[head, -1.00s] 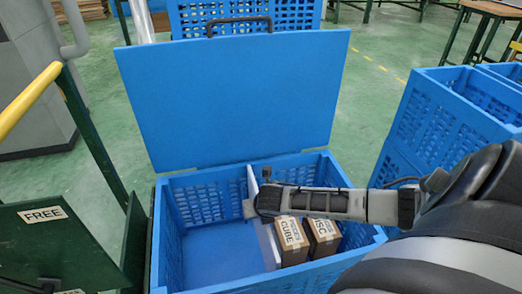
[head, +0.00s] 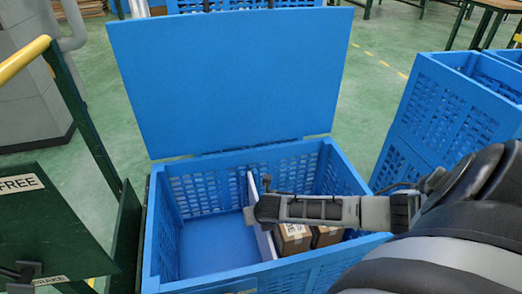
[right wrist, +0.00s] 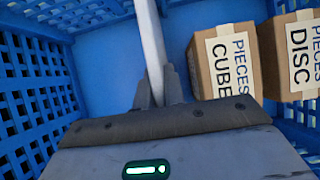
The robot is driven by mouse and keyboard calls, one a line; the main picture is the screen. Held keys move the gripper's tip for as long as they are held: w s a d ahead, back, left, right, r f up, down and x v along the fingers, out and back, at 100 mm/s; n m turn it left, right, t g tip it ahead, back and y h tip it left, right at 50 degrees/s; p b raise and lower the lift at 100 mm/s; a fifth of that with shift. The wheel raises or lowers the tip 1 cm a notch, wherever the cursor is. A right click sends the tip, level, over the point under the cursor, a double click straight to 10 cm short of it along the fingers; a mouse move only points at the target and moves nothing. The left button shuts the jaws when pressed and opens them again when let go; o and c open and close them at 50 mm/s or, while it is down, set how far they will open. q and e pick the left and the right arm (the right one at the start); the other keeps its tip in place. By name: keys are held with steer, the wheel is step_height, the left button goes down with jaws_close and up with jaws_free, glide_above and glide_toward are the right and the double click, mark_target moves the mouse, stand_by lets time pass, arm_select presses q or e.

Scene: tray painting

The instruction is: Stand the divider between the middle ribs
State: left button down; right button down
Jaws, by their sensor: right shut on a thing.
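The divider (head: 265,242) is a thin pale panel standing roughly upright inside the open blue crate (head: 160,240). My right gripper (head: 252,215) is shut on it and reaches in from the right. In the right wrist view the divider (right wrist: 150,40) runs away from between the fingertips (right wrist: 159,90). It stands left of two cardboard boxes, the CUBE box (right wrist: 225,65) and the DISC box (right wrist: 295,50). I cannot make out the ribs, or whether the divider's lower edge touches the floor. My left gripper is not in view.
The crate's blue lid (head: 235,80) stands open at the back. The crate floor left of the divider is bare. A green cart frame (head: 70,225) with a FREE label is at the left. More blue crates (head: 440,110) stand at the right.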

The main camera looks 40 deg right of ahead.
steer(key=shift+f, duration=0.55)
steer(key=c, duration=1.4)
jaws_free()
